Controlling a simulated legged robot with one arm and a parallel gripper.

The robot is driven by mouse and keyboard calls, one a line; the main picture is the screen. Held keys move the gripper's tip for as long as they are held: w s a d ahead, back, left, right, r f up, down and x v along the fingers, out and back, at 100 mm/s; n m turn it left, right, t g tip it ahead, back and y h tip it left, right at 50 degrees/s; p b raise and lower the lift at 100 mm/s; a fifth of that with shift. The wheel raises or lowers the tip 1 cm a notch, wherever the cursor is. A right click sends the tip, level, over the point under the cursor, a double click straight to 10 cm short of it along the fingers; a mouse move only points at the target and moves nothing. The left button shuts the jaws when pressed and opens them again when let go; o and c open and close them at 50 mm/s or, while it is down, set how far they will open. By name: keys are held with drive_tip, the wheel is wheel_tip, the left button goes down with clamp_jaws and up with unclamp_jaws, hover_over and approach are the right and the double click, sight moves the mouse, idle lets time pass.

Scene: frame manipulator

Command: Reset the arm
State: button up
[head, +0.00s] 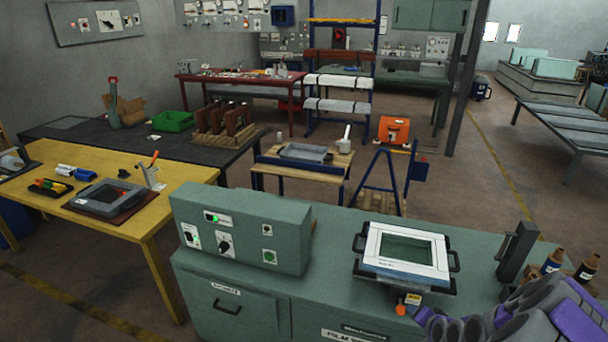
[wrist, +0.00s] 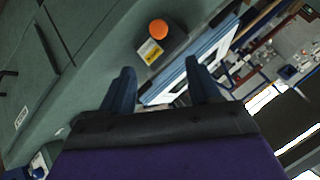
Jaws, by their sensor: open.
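My arm shows at the lower right of the head view, in purple and grey, over the front of the green cabinet (head: 330,235). In the wrist view my gripper (wrist: 158,78) has its two dark blue fingers spread apart with nothing between them. Beyond the fingertips are an orange round knob (wrist: 158,29) with a yellow label and the edge of a white-and-blue framed panel (wrist: 182,72). The knob also shows in the head view (head: 401,310), just below the tablet-like panel (head: 407,252) on the cabinet.
A green control box (head: 240,232) stands on the cabinet's left. A dark upright block (head: 517,252) and brown bottles (head: 553,261) stand on the right. A yellow table (head: 125,215) is at left, with benches behind. Floor (head: 480,190) is open at the right.

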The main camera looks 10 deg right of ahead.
drive_tip(key=s+a+r+n+g+y, duration=0.1)
drive_tip(key=s+a+r+n+g, duration=0.15)
drive_tip(key=a+r, duration=0.55)
drive_tip(key=s+a+r+n+g+y, duration=0.1)
drive_tip(key=a+r+n+g, duration=0.4)
drive_tip(key=a, duration=0.6)
drive_tip(key=s+a+r+n+g, duration=0.1)
drive_tip(key=s+a+r, duration=0.3)
drive_tip(key=s, duration=0.4)
drive_tip(key=s+a+r+n+g, duration=0.1)
drive_tip(key=s+a+r, duration=0.4)
drive_tip(key=s, duration=0.4)
drive_tip(key=s+a+r+n+g, duration=0.1)
drive_tip(key=s+a+r+n, duration=0.1)
drive_tip(key=s+a+r, duration=0.3)
drive_tip(key=s+a, duration=0.1)
drive_tip(key=s, duration=0.3)
drive_tip(key=shift+b, duration=0.35)
drive_tip(key=shift+g, duration=0.25)
drive_tip(key=shift+c, duration=0.2)
